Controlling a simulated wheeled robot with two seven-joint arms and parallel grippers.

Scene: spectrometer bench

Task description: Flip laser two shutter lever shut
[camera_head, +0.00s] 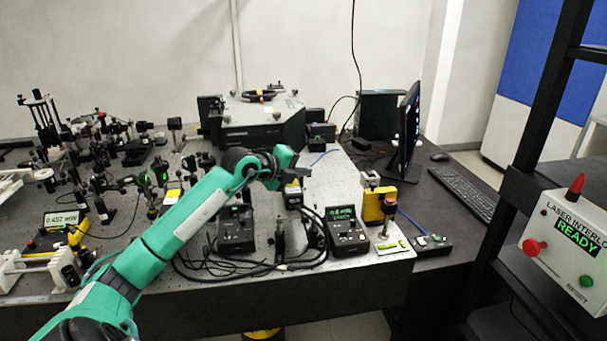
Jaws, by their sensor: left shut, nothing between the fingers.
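My left arm reaches in from the lower left over the optical bench (330,185). My left gripper (304,173) is shut and empty, above the middle of the bench. My right gripper is out of view.
Two black controllers (236,232) (346,229) and looped black cables (285,262) lie at the bench front. Dense optics crowd the left. A spectrometer housing (262,122) stands behind. A monitor (407,130) and an interlock box reading READY (566,245) are at the right.

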